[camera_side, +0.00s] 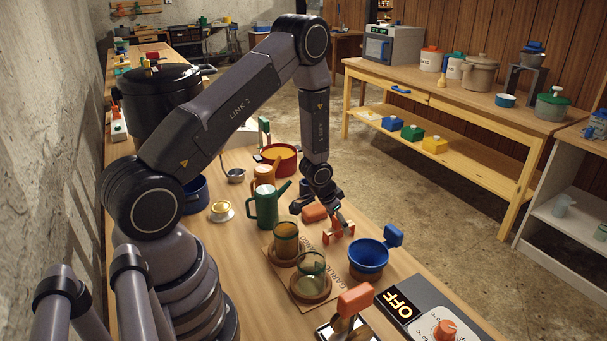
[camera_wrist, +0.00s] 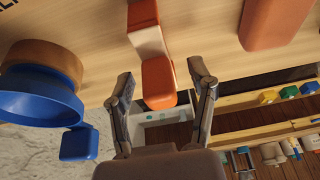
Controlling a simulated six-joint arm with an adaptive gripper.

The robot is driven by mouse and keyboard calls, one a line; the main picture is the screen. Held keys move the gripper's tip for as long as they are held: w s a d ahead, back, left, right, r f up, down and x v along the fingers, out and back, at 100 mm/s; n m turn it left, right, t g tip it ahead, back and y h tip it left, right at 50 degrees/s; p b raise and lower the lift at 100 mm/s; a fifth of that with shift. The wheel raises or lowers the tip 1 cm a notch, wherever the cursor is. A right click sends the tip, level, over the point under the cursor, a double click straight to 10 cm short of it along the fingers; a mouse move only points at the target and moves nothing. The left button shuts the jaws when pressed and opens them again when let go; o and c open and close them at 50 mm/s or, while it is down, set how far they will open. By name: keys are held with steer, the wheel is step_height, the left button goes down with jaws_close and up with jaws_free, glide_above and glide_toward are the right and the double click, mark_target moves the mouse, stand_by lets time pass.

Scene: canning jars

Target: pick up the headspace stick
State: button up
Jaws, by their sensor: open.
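A red-orange and white piece (camera_wrist: 158,82), perhaps the headspace stick, lies between my fingers in the wrist view. In the side view a red-orange piece (camera_side: 338,230) shows at my fingertips, partly hidden by them. I cannot tell its full shape. My gripper (camera_wrist: 161,80) is open, one finger on each side of the piece, with gaps visible on both sides. In the side view my gripper (camera_side: 336,216) points down low over the table, beyond the jars.
A plain orange block (camera_wrist: 275,20) lies beside the piece. A blue funnel (camera_side: 368,258) stands close by. Two glass jars (camera_side: 312,272) stand on a marked board. A green pitcher (camera_side: 265,206) and an orange-handled tool (camera_side: 355,300) are also near.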

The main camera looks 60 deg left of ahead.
jaws_close()
stand_by(0.3)
step_height(320, 180, up, 10)
steer(key=shift+f, duration=0.1)
steer(key=shift+s+a+r+m+h, duration=0.2)
steer(key=shift+a+r+m, duration=0.05)
steer(key=shift+r+m, duration=0.25)
steer(key=shift+s+a+r+m+h, duration=0.2)
steer(key=shift+r+m, duration=0.2)
steer(key=shift+r, duration=0.15)
steer(key=s+r+m+g+h, duration=0.1)
steer(key=s+r+m, duration=0.2)
steer(key=s+m, duration=0.2)
steer(key=s+r+m+g+h, duration=0.1)
steer(key=s+r+m+h, duration=0.1)
steer(key=s+m, duration=0.3)
steer(key=s+r, duration=0.1)
steer(key=s, duration=0.3)
steer(key=shift+a, duration=0.15)
